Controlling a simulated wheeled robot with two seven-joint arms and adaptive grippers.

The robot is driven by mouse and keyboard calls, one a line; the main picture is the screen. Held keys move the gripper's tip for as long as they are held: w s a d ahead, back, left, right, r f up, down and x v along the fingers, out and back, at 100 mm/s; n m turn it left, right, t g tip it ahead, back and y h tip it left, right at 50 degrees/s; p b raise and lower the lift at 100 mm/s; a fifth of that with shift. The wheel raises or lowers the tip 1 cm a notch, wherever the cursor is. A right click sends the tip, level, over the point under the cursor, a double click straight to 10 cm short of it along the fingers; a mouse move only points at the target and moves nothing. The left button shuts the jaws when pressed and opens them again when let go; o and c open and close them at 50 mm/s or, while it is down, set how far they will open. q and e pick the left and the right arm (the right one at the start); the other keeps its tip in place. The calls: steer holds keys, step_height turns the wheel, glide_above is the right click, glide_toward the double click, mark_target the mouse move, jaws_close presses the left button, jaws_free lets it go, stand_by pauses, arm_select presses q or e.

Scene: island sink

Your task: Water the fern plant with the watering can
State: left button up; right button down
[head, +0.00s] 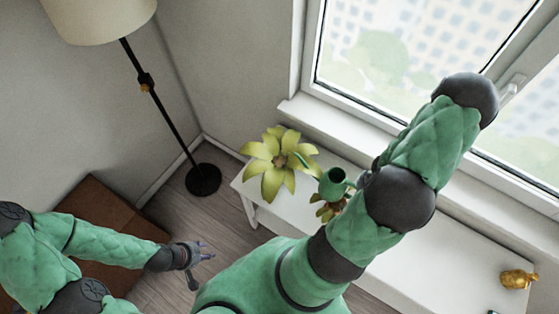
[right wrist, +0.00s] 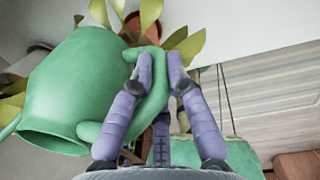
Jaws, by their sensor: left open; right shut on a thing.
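The green watering can (head: 333,184) is held above the white bench in the head view, its spout pointing left to the leaves of a broad-leaved yellow-green plant (head: 268,170). I cannot tell whether water flows. A second, smaller plant (head: 328,211) shows partly below the can; which one is the fern is unclear. In the right wrist view, my right gripper (right wrist: 160,62) is shut on the handle of the can (right wrist: 75,85), with leaves and a reddish-brown pot (right wrist: 133,24) behind it. My arm hides this gripper in the head view. My left gripper (head: 207,252) is open and empty, low at the left.
The white bench (head: 440,260) runs under the window and bears a small gold ornament (head: 518,279) at its right end. A floor lamp (head: 203,180) stands in the corner. A brown box-like piece (head: 105,215) is behind my left arm.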

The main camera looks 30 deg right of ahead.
mark_target(351, 183)
steer(key=shift+w+b, duration=0.2)
steer(key=shift+b, duration=0.3)
steer(key=w+g+b, duration=0.1)
steer(key=b, duration=0.1)
steer(key=r+g+b, duration=0.1)
steer(key=b, duration=0.1)
steer(key=shift+w+a+h+b, duration=0.3)
steer(key=shift+w+a+h, duration=0.05)
steer(key=shift+h, duration=0.05)
steer(key=shift+w+a+r+g+h+b, duration=0.3)
steer(key=shift+w+r+g+b, duration=0.1)
steer(key=shift+w+r+g, duration=0.25)
steer(key=shift+w+a+r+g, duration=0.1)
steer(key=shift+w+r+g, duration=0.1)
steer(key=shift+g, duration=0.15)
steer(key=shift+w+a+r, duration=0.1)
steer(key=shift+w+r, duration=0.05)
steer(key=shift+w, duration=0.05)
